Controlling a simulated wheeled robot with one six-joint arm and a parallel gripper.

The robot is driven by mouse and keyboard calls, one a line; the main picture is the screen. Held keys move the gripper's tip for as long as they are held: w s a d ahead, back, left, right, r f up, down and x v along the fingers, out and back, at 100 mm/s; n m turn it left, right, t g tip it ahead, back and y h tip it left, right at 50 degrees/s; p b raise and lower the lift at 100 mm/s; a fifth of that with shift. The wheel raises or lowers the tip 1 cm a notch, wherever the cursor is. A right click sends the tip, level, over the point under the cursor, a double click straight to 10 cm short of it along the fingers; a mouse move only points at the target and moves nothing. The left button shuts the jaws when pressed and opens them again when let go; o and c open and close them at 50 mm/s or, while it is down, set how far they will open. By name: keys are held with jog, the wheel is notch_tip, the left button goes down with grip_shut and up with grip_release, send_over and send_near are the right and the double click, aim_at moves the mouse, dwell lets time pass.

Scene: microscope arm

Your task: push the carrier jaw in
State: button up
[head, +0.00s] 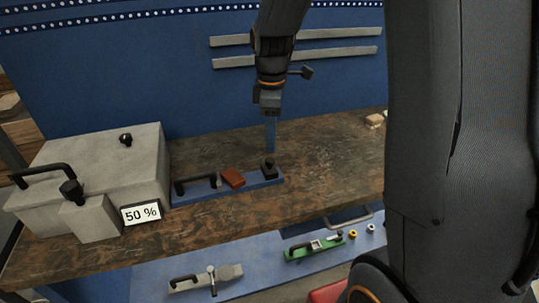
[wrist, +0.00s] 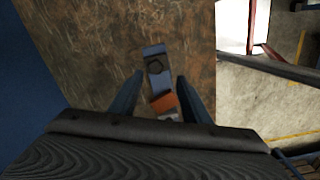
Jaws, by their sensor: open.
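A blue carrier (head: 205,193) lies on the brown bench top. It has a black handle (head: 195,184) at its left end, a red-brown block (head: 232,177) in the middle and a black knobbed piece (head: 269,168), which looks like the jaw, at its right end. My gripper (head: 270,150) points down just above or behind that piece; contact cannot be told. In the wrist view my gripper (wrist: 160,76) is open, its two blue fingers apart. The handle is hidden there.
A grey box (head: 100,165) with handle, knob and a "50 %" label (head: 141,214) stands left of the carrier. A lower blue shelf holds a green carrier (head: 318,245) and a grey clamp-like part (head: 205,279).

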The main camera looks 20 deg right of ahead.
aim_at(270, 159)
jog(key=shift+w+n, duration=0.4)
jog(key=shift+w, duration=0.05)
jog(key=shift+w+f, duration=0.1)
jog(key=shift+f+p, duration=1)
jog(key=shift+f, duration=2.75)
grip_shut()
